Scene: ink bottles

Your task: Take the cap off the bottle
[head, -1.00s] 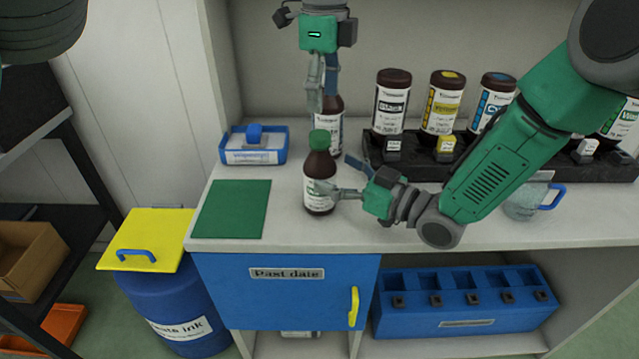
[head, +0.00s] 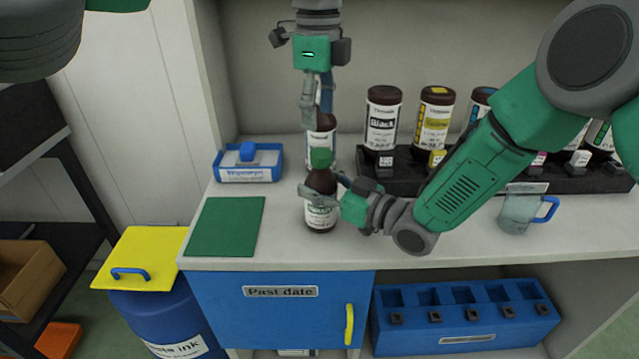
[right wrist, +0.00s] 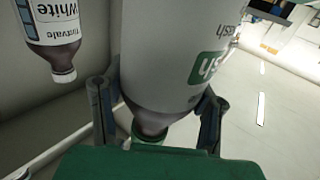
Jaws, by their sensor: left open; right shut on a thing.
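A brown bottle (head: 321,216) with a white and green label and a green cap (head: 321,158) stands upright on the counter. My right gripper (head: 322,193) is shut on it around its upper body, coming from the right. In the right wrist view the bottle (right wrist: 170,70) appears upside down between the two fingers, with part of its green cap (right wrist: 148,139) visible at the bottom. My left gripper (head: 316,116) is open and empty, pointing down above the cap in the picture, apart from it. Its fingers partly hide another brown bottle (head: 321,147) behind.
A black rack (head: 580,178) holds several ink bottles at the back right. A clear mug (head: 515,211) stands at right, a blue wipes tray (head: 247,175) at back left. The green mat (head: 226,228) is bare. A yellow-lidded blue bin (head: 155,318) stands left of the counter.

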